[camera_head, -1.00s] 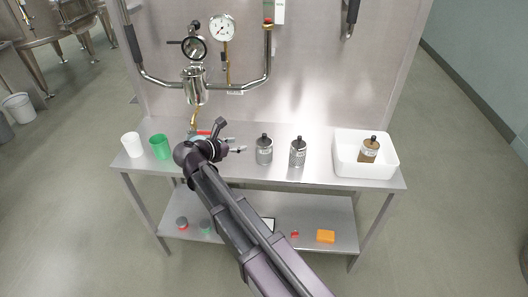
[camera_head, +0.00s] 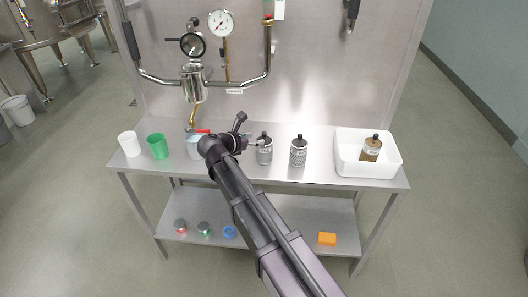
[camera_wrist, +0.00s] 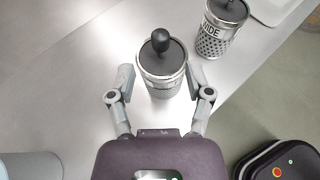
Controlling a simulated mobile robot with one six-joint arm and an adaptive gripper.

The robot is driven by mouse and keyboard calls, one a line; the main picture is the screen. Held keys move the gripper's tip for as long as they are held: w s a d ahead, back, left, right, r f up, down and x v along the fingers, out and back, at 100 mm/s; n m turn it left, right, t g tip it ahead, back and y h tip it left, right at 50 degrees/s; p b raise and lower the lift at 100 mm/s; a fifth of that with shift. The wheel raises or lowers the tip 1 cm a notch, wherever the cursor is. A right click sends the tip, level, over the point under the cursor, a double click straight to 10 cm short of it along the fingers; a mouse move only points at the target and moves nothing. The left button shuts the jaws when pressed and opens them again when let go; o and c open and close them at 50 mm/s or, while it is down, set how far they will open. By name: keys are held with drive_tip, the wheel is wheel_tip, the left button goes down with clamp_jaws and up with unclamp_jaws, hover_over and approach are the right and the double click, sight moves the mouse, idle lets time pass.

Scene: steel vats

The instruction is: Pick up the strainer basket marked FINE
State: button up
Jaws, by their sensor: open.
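Two grey mesh strainer baskets with black knobs stand upright on the steel table. The left basket (camera_head: 264,150) is nearest my gripper (camera_head: 254,144). In the wrist view this basket (camera_wrist: 162,84) lies between the two fingers of my gripper (camera_wrist: 160,72), which are open on either side of it. I cannot tell whether either finger touches it. Its label cannot be read. The right basket (camera_head: 299,152) also shows in the wrist view (camera_wrist: 215,42), with a partly cut label that seems to read WIDE. A brown basket (camera_head: 371,150) stands in a white tray (camera_head: 350,168); its label is too small to read.
A white cup (camera_head: 130,144), a green cup (camera_head: 157,146) and a pale container (camera_head: 193,148) stand left of my arm. Pipes and a gauge (camera_head: 221,23) are on the back panel. The lower shelf holds small items and an orange block (camera_head: 327,239).

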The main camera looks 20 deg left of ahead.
sight(263, 137)
drive_tip(key=shift+b+x, duration=0.85)
drive_tip(key=shift+x, duration=1.75)
drive_tip(key=shift+d+r, duration=0.1)
drive_tip(key=shift+d, duration=0.05)
drive_tip(key=shift+c, duration=0.2)
clamp_jaws()
